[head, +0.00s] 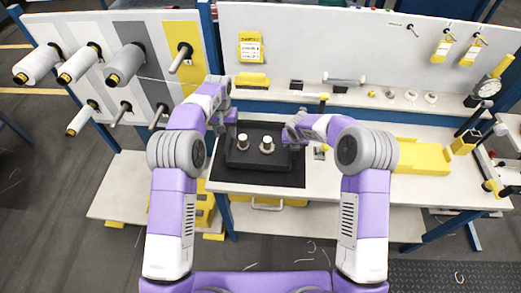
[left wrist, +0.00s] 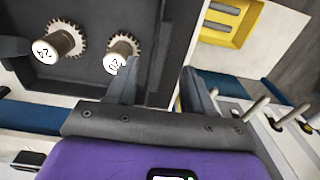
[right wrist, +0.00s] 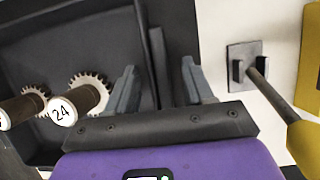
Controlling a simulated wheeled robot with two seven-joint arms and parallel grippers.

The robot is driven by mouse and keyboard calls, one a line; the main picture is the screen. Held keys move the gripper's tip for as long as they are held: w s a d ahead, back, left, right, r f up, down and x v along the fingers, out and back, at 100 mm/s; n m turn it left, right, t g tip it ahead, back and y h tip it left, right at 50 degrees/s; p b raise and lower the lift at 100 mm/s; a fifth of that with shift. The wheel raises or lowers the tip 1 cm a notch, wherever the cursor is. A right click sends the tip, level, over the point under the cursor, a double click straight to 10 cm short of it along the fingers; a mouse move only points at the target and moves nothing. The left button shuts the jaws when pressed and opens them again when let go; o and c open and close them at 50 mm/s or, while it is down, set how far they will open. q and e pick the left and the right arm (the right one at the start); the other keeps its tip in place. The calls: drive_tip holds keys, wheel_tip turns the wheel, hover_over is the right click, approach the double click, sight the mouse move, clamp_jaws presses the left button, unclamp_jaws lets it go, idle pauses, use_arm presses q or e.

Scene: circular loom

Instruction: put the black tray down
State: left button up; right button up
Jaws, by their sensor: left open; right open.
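The black tray (head: 254,162) is level over a dark mat (head: 225,179) at the left of the workbench and appears to rest on it. Two gears with pale-topped hubs (head: 243,142) (head: 267,146) stand in it; the tops read 24 and 20 in the left wrist view. My left gripper (head: 229,118) is at the tray's left side, open, with its fingers (left wrist: 160,90) either side of the tray wall. My right gripper (head: 294,130) is at the right side, also open, with the tray wall between its fingers (right wrist: 160,88). Neither visibly clamps it.
A spool panel (head: 120,70) stands at the left. A yellow block (head: 252,80) and small parts line the back shelf. A small bracket (head: 320,152) sits just right of the tray, with a yellow tray (head: 420,158) farther right. The bench's front edge is close.

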use_arm(q)
wheel_tip(320, 180, up, 4)
drive_tip(key=shift+r, duration=0.2)
use_arm(e)
drive_tip(key=v, duration=1.2)
